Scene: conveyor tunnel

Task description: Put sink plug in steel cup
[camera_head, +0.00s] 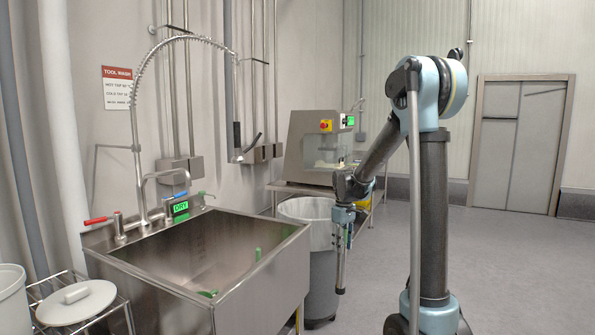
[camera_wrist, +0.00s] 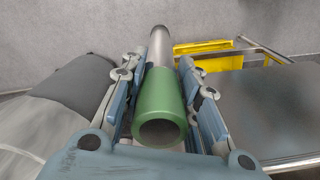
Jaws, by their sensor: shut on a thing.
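My gripper (camera_head: 342,213) hangs at the middle of the head view, pointing down, to the right of the sink and in front of the bin. It is shut on a steel tube with a green end. In the wrist view, the green end (camera_wrist: 158,118) lies between both fingers (camera_wrist: 164,88), and the bare steel part (camera_wrist: 160,48) runs on past the fingertips. In the head view, the steel tube (camera_head: 340,268) hangs below the gripper, clear of the floor. I cannot tell whether this tube is the sink plug. I cannot make out a steel cup.
A steel sink (camera_head: 290,237) with small green pieces (camera_head: 258,254) in its basin stands left. A lined bin (camera_head: 322,272) stands between it and a steel table with a machine (camera_head: 312,145). A white lid (camera_head: 75,302) lies on a rack, front left. Floor at right is clear.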

